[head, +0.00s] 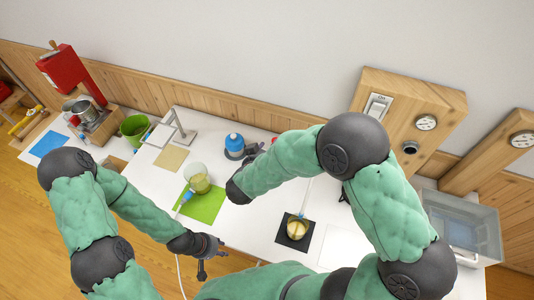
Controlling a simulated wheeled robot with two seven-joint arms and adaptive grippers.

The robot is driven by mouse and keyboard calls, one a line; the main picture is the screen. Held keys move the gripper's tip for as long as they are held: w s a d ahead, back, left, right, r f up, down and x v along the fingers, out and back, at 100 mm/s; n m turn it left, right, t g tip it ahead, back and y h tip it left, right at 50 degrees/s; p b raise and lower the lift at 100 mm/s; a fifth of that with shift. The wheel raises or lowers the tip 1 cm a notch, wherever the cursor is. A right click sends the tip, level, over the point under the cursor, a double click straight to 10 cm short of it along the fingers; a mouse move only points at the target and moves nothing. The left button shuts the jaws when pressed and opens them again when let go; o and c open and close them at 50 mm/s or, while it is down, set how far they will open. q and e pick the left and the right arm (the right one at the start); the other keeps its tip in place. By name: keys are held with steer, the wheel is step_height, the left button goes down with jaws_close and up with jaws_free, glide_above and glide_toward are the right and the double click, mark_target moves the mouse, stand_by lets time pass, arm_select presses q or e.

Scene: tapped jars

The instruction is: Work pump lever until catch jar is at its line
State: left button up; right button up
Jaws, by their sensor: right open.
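A jar (197,178) of pale yellow liquid stands on a green mat, with a blue tap fitting (187,196) and a pale hose running down. Another jar (297,229) with yellow liquid stands on a black mat under a pale tube. I cannot tell which is the catch jar, and no fill line is readable. A blue-topped device (235,143) on a dark base stands behind my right forearm; I cannot clearly make out a pump lever. My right gripper (237,191) is open, its fingers mostly hidden, above the table between the jars. My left gripper (212,262) is at the front edge; its jaws are unclear.
A green cup (134,128), a metal pot (84,110) and a red stand (69,70) are at the left. A wooden panel (420,110) with a switch and gauge stands at the back right. A clear bin (462,225) is at the right. White table shows between the mats.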

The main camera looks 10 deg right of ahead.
steer(key=b+x, duration=0.3)
steer(key=x, duration=0.2)
stand_by(0.3)
steer(key=shift+w+d+f, duration=0.1)
steer(key=shift+w+d, duration=0.1)
